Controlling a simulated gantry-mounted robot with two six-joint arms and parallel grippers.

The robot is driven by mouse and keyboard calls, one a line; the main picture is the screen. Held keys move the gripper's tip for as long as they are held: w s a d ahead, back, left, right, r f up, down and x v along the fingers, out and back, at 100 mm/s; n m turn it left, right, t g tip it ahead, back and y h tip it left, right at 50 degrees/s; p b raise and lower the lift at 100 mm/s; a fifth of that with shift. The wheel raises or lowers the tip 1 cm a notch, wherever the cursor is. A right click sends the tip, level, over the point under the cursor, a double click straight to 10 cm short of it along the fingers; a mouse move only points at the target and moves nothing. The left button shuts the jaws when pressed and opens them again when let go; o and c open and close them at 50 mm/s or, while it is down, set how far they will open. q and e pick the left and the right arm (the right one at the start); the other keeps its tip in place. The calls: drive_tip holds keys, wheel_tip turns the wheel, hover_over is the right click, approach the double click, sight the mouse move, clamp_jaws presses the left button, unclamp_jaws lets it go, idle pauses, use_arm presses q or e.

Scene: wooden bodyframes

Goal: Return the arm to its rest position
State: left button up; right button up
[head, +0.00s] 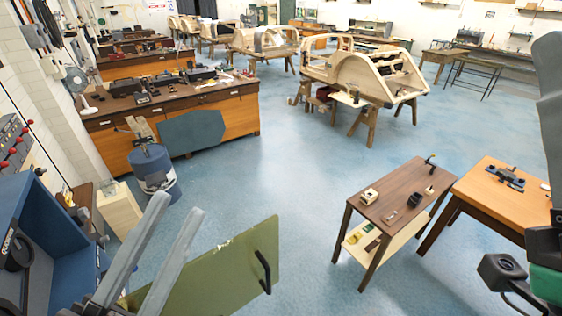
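My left gripper (179,204) comes in from the lower left, with its two long grey fingers pointing up and spread apart. It is open and nothing shows between the fingers. It stands in front of the left part of an olive-green panel (225,268) with a black handle (263,271), hiding some of it; whether they touch I cannot tell. Parts of my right arm (551,115) show at the right edge, but its gripper fingers are not in view.
A blue cabinet (45,235) stands close at the left. A brown side table (385,205) with small items and an orange workbench (490,205) stand at right. A blue barrel (155,170) is by the left bench. The middle floor (270,175) is clear; wooden bodyframes (365,75) stand behind.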

use_arm(q)
drive_tip(key=a+r+n+t+y, duration=0.3)
drive_tip(key=a+r+n+y, duration=0.1)
drive_tip(key=r, duration=0.3)
drive_tip(key=a+r+n+t+y, duration=0.2)
drive_tip(key=a+r+n+y, duration=0.2)
drive_tip(key=r+n+y, duration=0.2)
drive_tip(key=shift+r+n+t, duration=0.4)
drive_tip(key=shift+r+n, duration=0.1)
idle(1.1)
